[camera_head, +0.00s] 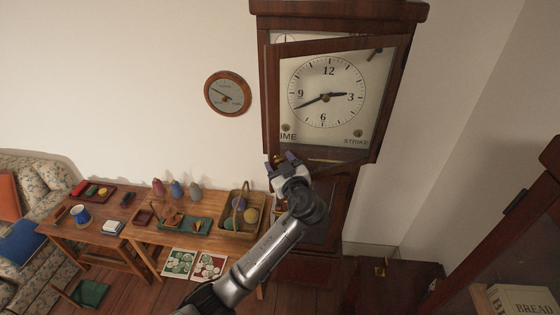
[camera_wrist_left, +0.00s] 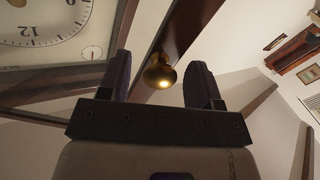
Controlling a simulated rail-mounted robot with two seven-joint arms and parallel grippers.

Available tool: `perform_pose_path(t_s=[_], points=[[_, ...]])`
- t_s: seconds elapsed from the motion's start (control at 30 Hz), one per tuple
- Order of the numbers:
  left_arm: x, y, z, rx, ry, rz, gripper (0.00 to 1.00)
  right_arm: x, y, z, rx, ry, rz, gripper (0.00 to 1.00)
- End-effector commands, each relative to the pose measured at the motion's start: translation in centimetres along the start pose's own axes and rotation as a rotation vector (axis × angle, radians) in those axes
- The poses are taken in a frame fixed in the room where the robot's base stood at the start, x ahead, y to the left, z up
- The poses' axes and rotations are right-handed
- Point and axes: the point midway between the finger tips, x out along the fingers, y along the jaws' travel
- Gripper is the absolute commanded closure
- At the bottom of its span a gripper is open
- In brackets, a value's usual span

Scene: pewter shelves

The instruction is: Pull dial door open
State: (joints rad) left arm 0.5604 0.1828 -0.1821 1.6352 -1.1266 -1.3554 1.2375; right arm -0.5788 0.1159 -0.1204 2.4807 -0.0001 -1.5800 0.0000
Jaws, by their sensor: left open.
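The tall wooden clock's dial door (camera_head: 335,43) is a brown frame around the white clock face (camera_head: 328,92). Its frame sits at an angle to the case, and part of the dial shows above its top rail, so it looks partly ajar. My left gripper (camera_head: 280,160) is at the door's lower left corner. In the left wrist view, a round brass knob (camera_wrist_left: 159,72) on a wooden strip lies between the two open dark fingers (camera_wrist_left: 160,84). Gaps show on both sides of the knob. My right gripper is not in view.
A round wall dial (camera_head: 228,93) hangs left of the clock. Below, a wooden table (camera_head: 150,262) holds a basket (camera_head: 230,218), bottles and trays. A dark wooden frame (camera_head: 500,235) stands at the right.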

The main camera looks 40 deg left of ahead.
Motion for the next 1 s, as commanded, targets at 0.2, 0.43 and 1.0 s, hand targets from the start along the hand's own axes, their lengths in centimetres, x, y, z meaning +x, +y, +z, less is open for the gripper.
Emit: perform_pose_path(t_s=[0.2,0.43,1.0], points=[[0.21,-0.01,0.00,0.000,0.000,0.000,0.42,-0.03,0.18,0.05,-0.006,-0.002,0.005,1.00],[0.19,0.00,0.00,0.000,0.000,0.000,0.52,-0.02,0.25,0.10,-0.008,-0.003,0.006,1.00],[0.17,0.00,0.00,0.000,0.000,0.000,1.00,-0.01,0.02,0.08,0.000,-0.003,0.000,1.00]])
